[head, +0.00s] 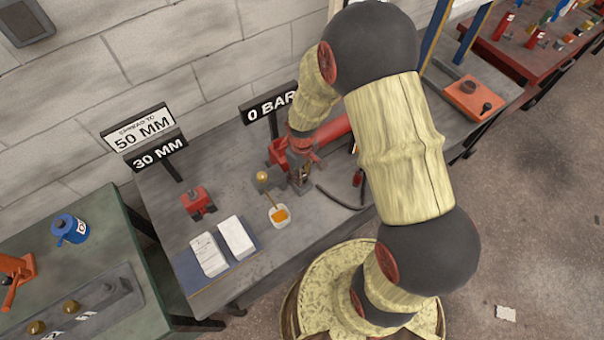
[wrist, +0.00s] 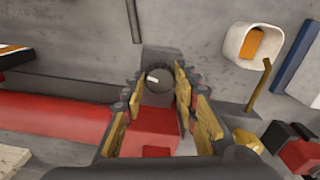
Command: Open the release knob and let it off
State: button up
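The release knob (wrist: 158,78) is a dark round knob with a white mark on its face, on a dark block at the end of the red pump (wrist: 50,120). In the wrist view it shows between the fingertips of my gripper (wrist: 154,86), whose yellow-padded fingers stand apart on either side. I cannot tell whether the pads touch it. In the head view my gripper (head: 302,172) points down at the red pump (head: 335,130), and my wrist hides the knob.
Signs read 50 MM (head: 140,130), 30 MM (head: 157,153) and 0 BAR (head: 270,105). A dark hose (head: 340,202) runs along the bench.

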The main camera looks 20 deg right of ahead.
jog(key=o, duration=0.4)
jog(key=shift+r, duration=0.1)
notch_tip(320, 180, up, 12)
jog(key=shift+f, duration=0.1)
dwell(0.5)
jog(key=shift+s, duration=0.1)
dwell(0.4)
jog(key=s+r+m+t, duration=0.1)
jog(key=s+r+t, duration=0.1)
jog(key=s+r, duration=0.3)
jog(key=s+a+r+m+t, duration=0.1)
jog(key=s+r, duration=0.4)
jog(key=r, duration=0.7)
jog(key=s+r+m+t, duration=0.2)
jog(key=s+r, duration=0.4)
jog(key=r, duration=0.2)
jog(key=shift+a+r+m+t, duration=0.3)
jog(key=shift+w, duration=0.1)
dwell(0.3)
